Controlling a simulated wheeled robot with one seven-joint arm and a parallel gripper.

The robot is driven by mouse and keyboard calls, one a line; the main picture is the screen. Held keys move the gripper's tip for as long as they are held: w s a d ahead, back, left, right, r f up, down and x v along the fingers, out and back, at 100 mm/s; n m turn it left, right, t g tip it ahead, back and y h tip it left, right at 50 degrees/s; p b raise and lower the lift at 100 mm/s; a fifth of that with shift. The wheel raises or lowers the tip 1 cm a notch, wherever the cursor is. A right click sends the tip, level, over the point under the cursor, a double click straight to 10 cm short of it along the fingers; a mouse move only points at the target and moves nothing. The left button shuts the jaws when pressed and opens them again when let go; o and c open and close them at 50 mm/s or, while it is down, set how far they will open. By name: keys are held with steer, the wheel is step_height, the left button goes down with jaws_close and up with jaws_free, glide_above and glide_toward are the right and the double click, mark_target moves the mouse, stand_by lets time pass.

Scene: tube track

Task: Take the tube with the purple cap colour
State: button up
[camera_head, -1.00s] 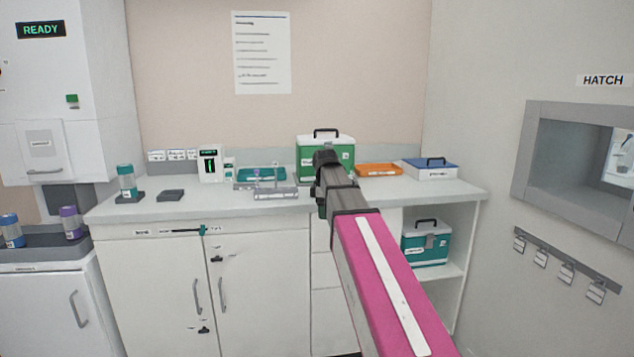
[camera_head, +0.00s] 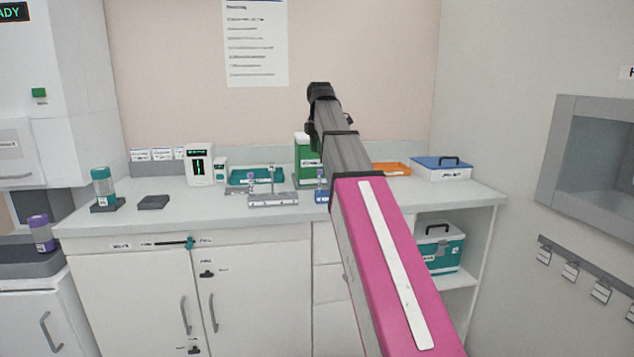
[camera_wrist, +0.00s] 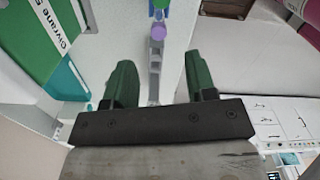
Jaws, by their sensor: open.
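A tube with a round purple cap (camera_wrist: 158,33) shows in the wrist view, seen from above, ahead of the gap between my fingers. A green cap (camera_wrist: 160,5) is just beyond it at the top edge. My gripper (camera_wrist: 159,72) is open and empty, with its two green fingers apart and not touching the purple cap. In the head view my gripper (camera_head: 320,92) is raised above the counter. A small blue holder (camera_head: 322,197) with a tube stands beside my arm, partly hidden. A grey rack (camera_head: 273,200) with small upright tubes is left of it.
A green box (camera_head: 305,160) is partly behind my arm; it is close at the upper left in the wrist view. A purple-lidded jar (camera_head: 41,233) and a teal-capped jar (camera_head: 103,187) are at left. An orange tray (camera_head: 393,168) and a blue-lidded box (camera_head: 441,168) are at right.

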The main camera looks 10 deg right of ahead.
mark_target(320, 178)
steer(key=shift+w, duration=0.15)
steer(key=shift+f, duration=0.3)
step_height(320, 178, down, 10)
steer(key=shift+f, duration=0.1)
steer(key=c, duration=0.8)
